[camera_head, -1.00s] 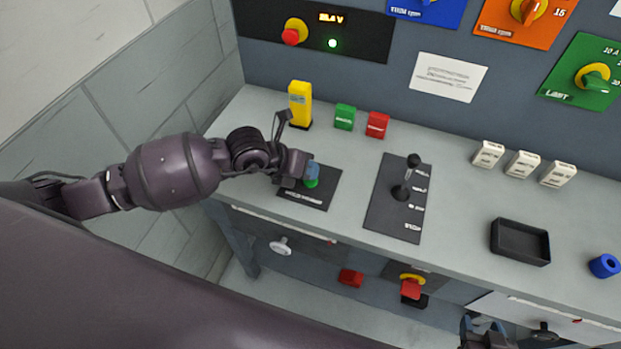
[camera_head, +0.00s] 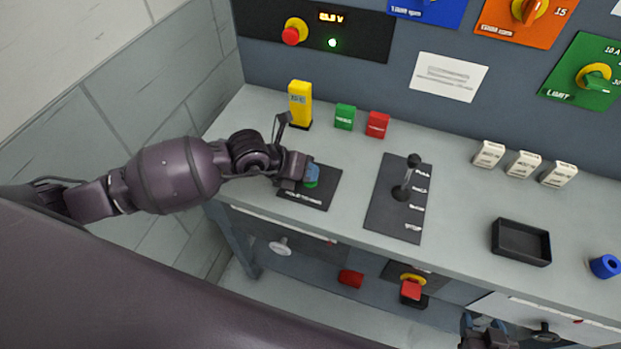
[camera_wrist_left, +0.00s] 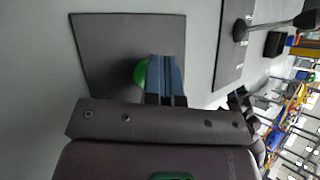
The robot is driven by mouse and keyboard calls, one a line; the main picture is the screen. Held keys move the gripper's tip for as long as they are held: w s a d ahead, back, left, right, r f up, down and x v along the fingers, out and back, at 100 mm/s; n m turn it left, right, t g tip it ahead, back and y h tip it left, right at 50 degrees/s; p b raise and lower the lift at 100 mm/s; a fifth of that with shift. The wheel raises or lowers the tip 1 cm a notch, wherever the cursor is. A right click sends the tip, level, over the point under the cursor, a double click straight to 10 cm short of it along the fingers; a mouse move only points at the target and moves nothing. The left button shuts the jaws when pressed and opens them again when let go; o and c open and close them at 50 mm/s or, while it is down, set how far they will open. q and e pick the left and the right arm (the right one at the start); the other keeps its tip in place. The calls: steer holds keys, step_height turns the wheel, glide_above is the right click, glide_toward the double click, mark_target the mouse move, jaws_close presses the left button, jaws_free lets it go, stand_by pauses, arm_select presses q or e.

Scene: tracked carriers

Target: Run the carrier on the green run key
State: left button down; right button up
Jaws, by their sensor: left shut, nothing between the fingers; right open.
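The green run key (camera_head: 314,183) sits on a dark plate (camera_head: 322,200) on the bench. In the head view my left gripper (camera_head: 311,176) is over it and hides most of it. In the left wrist view the green key (camera_wrist_left: 140,74) shows as a rounded edge beside the shut fingers of my left gripper (camera_wrist_left: 166,62). The fingers are at the key; I cannot tell whether they press it. My right gripper (camera_head: 487,338) is open at the bottom edge, partly cut off. No carrier is recognisable in these views.
A lever (camera_head: 406,180) stands on a dark plate to the right. A yellow block (camera_head: 299,104), a green block (camera_head: 345,116) and a red block (camera_head: 377,124) stand behind. A black tray (camera_head: 520,242) and blue ring (camera_head: 605,266) lie further right.

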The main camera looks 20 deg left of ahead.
steer(key=shift+s, duration=0.1)
steer(key=shift+s+f, duration=0.2)
steer(key=shift+s, duration=0.15)
steer(key=shift+w+r, duration=0.1)
steer(key=shift+w, duration=0.2)
stand_by(0.7)
steer(key=shift+s, duration=0.35)
steer(key=shift+w+r, duration=0.1)
steer(key=shift+w, duration=0.4)
steer(key=shift+s, duration=0.1)
steer(key=shift+s+f, duration=0.2)
steer(key=shift+s, duration=0.2)
steer(key=shift+w, duration=0.2)
stand_by(0.3)
